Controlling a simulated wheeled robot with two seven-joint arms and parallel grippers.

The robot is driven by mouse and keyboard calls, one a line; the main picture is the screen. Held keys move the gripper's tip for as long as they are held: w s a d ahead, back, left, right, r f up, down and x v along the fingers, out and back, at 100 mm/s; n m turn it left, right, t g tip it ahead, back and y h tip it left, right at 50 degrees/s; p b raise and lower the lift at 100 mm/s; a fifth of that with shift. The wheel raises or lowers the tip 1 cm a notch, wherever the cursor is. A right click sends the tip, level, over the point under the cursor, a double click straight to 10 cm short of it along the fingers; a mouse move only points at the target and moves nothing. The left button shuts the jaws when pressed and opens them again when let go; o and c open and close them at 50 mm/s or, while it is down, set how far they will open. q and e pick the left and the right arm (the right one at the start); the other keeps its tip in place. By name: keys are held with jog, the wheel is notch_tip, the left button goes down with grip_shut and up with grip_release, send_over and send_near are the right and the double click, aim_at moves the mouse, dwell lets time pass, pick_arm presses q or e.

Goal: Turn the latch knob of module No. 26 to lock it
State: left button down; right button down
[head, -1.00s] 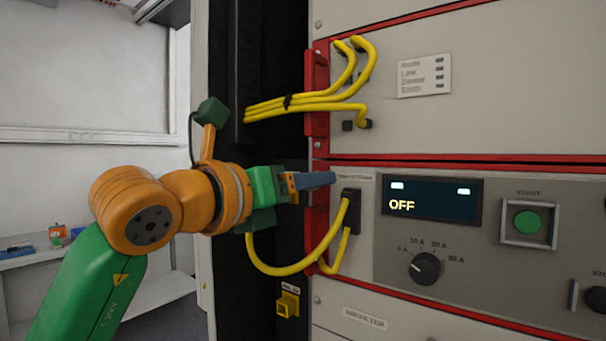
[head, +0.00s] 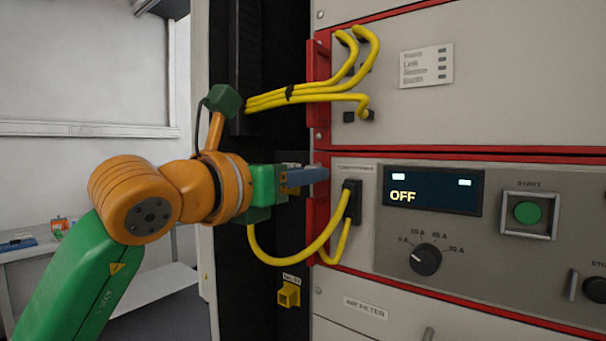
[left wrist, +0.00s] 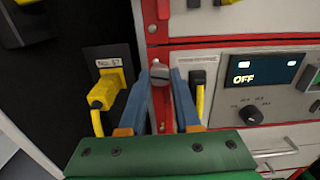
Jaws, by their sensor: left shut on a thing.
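My left gripper (head: 322,175) reaches in from the left to the red-framed left edge of the module (head: 480,245) with the OFF display. In the left wrist view its two blue fingers (left wrist: 165,75) stand on either side of a small grey latch knob (left wrist: 160,72) on the red frame strip, and are shut on it. The knob is hidden behind the fingers in the head view, and its turn angle is hard to read. I cannot read the module's number. My right gripper is in neither view.
A black connector (head: 351,202) with yellow cables sits just right of the fingers, and a cable loop hangs below my gripper. A yellow socket (head: 289,293) is lower left. More yellow cables (head: 310,97) run above. A dial (head: 425,260) and green start button (head: 527,213) are to the right.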

pick_arm(q)
jog(key=shift+r+m+p, duration=0.1)
jog(key=shift+m+p, duration=0.45)
jog(key=shift+m, duration=7.05)
jog(key=c, duration=0.6)
grip_release()
